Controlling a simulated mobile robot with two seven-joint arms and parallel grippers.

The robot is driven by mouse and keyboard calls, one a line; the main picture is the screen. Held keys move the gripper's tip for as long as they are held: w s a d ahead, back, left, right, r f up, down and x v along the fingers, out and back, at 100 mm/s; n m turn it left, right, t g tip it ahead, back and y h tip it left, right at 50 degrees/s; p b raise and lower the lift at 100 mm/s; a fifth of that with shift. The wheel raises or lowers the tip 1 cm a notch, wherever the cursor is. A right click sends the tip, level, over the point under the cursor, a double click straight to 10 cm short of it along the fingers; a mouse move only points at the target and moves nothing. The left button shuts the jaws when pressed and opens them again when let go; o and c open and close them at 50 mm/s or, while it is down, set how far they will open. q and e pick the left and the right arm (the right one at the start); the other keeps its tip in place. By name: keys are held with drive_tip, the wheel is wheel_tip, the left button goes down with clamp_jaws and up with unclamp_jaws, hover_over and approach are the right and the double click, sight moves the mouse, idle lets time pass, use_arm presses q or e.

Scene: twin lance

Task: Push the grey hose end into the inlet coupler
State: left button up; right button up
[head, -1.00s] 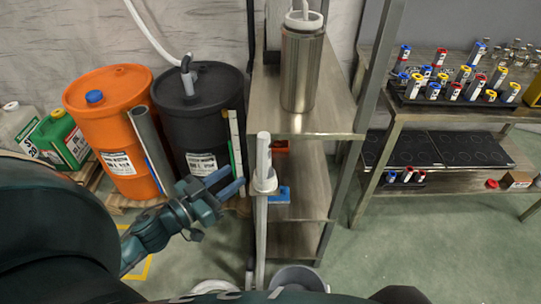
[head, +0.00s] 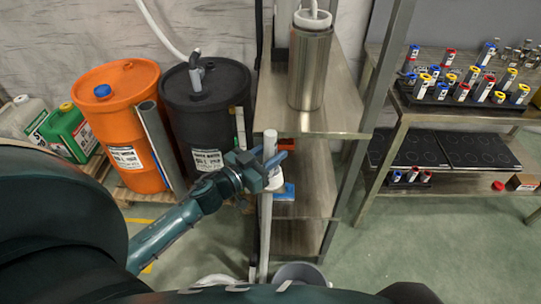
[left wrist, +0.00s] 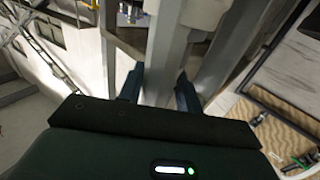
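A pale grey tube end (head: 270,146) stands upright on top of a thin pale post beside the steel shelf in the head view. I take it for the grey hose end, but cannot be sure. My left gripper (head: 266,172) is at this tube, with its fingers to either side. In the left wrist view the fingers (left wrist: 158,92) stand apart with a pale upright shaft (left wrist: 166,45) between them; a firm grip does not show. I cannot make out the inlet coupler with certainty. My right gripper is out of view.
A steel canister (head: 311,68) with a white hose stands on the shelf (head: 340,112). A black drum (head: 222,92) with a grey elbow and hose, and an orange drum (head: 110,75), stand left. A blue block (head: 284,192) lies lower on the shelf. Floor is clear right of the shelf.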

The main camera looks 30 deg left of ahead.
use_arm(q)
drive_tip(key=shift+c, duration=0.4)
drive_tip(key=c, duration=0.6)
clamp_jaws()
drive_tip(key=shift+r, duration=0.1)
